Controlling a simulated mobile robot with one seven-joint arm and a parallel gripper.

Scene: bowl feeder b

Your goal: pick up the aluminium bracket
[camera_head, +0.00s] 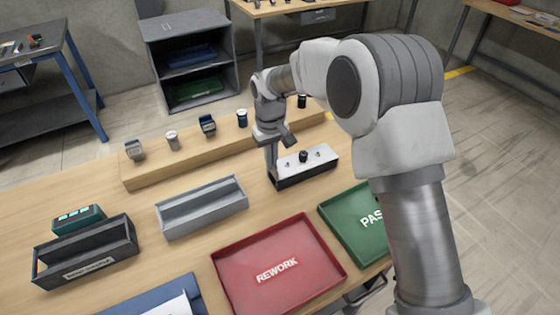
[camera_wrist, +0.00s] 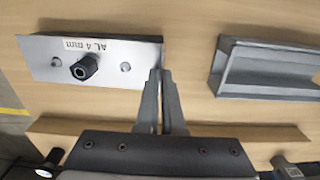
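A pale metal plate (camera_wrist: 85,60) marked "AL 4 mm" is the only thing I see labelled as aluminium. It has a black knob in the middle and a small round feature on either side. In the head view the pale plate (camera_head: 291,165) tops a dark block on the bench; I cannot tell whether they are one piece. My gripper (camera_wrist: 161,75) is at the plate's right end in the wrist view. In the head view my gripper (camera_head: 271,172) reaches down at the left end. Its fingertips are close together, and I cannot tell whether the plate's edge is between them.
A grey trough (camera_head: 202,210) lies left of the plate. A red REWORK tray (camera_head: 235,276) and green PASS tray (camera_head: 345,222) are in front. A raised wooden shelf (camera_head: 150,178) with several small items runs behind. A black bin (camera_head: 108,259) stands left.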

